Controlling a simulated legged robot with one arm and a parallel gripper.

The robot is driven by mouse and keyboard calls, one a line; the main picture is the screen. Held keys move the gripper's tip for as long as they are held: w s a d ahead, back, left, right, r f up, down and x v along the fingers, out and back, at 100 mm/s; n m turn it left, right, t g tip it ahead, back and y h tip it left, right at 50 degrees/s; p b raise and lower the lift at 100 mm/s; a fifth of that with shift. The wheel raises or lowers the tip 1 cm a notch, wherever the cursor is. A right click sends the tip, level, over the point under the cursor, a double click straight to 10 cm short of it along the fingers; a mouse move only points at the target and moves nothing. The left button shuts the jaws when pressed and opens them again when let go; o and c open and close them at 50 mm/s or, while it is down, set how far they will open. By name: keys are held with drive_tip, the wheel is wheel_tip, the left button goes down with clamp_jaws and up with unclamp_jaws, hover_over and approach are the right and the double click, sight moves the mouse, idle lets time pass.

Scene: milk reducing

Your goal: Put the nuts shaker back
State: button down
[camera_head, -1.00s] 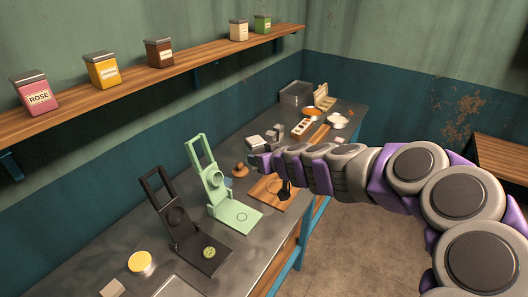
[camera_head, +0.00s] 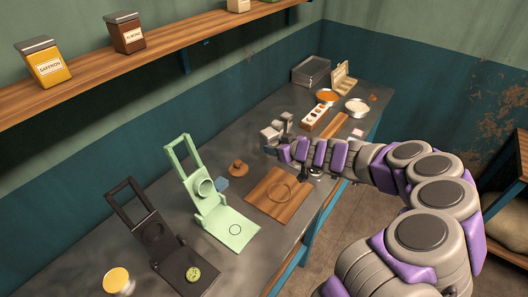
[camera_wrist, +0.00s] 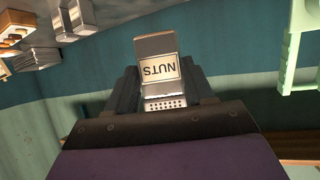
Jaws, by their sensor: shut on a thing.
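The nuts shaker (camera_wrist: 158,68) shows in the wrist view, a small box with a pale "NUTS" label that reads upside down and a perforated end near the jaws. My gripper (camera_wrist: 165,88) is shut on it, with a dark finger at each side.
A green press (camera_head: 225,228) and a black press (camera_head: 178,262) stand on the counter (camera_head: 130,205). Grey metal boxes (camera_head: 270,134) are close to my gripper in the head view. A grey bin (camera_head: 311,71) and small dishes stand at the far end.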

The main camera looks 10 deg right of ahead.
drive_tip(key=w+f+n, duration=0.1)
drive_tip(key=f, duration=0.3)
drive_tip(key=w+f+n+g+y, duration=0.1)
drive_tip(key=w+f, duration=0.1)
drive_tip(key=f, duration=0.3)
drive_tip(key=w+f+n+g+y+b, duration=0.1)
drive_tip(key=w+f, duration=0.1)
drive_tip(key=f, duration=0.2)
drive_tip(key=shift+w+f, duration=0.1)
drive_tip(key=shift+f, duration=0.05)
drive_tip(key=w, duration=0.4)
drive_tip(key=w+d+f, duration=0.1)
drive_tip(key=w, duration=0.7)
drive_tip(key=shift+w+d+f, duration=0.2)
drive_tip(key=shift+w+d, duration=0.1)
drive_tip(key=shift+w, duration=0.1)
drive_tip(key=shift+w+d, duration=0.15)
drive_tip(key=shift+w, duration=1.25)
wheel_tip(320, 180, down, 4)
drive_tip(key=shift+r, duration=0.2)
drive_tip(key=shift+c, duration=2.1)
unclamp_jaws()
